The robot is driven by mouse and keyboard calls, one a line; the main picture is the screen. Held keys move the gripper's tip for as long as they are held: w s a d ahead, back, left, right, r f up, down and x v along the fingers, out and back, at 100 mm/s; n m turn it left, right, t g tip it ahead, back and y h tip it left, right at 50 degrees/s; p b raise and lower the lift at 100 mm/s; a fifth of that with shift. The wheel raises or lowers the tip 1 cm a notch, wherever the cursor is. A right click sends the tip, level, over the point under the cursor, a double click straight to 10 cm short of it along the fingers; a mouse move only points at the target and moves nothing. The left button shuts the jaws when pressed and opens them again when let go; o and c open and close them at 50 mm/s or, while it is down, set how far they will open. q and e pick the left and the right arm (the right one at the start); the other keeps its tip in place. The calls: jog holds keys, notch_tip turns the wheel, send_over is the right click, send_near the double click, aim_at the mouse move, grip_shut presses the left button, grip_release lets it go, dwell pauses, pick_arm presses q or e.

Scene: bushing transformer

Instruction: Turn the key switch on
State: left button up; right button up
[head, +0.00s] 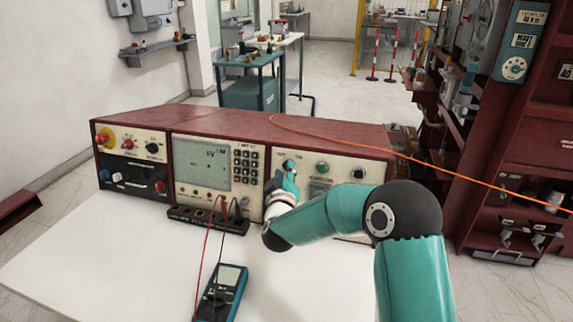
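A dark red test console (225,123) with three front panels stands at the back of the white table. My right arm reaches in from the lower right, and my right gripper (285,180) is at the left part of the console's right-hand panel (334,178). It is just below a round control (288,164) there. The gripper is small and partly hidden by its own wrist, so I cannot tell whether its fingers are open, shut or touching the panel. I cannot make out a key switch for sure; part of this panel is hidden behind my arm. My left gripper is not in view.
A teal multimeter (221,292) with red and black leads lies on the white table (110,255). The leads run to a black terminal strip (208,219) before the console. An orange cable (420,163) crosses over the console to the right. The table's left side is clear.

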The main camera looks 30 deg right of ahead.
aim_at(285, 165)
jog(key=shift+x, duration=1.65)
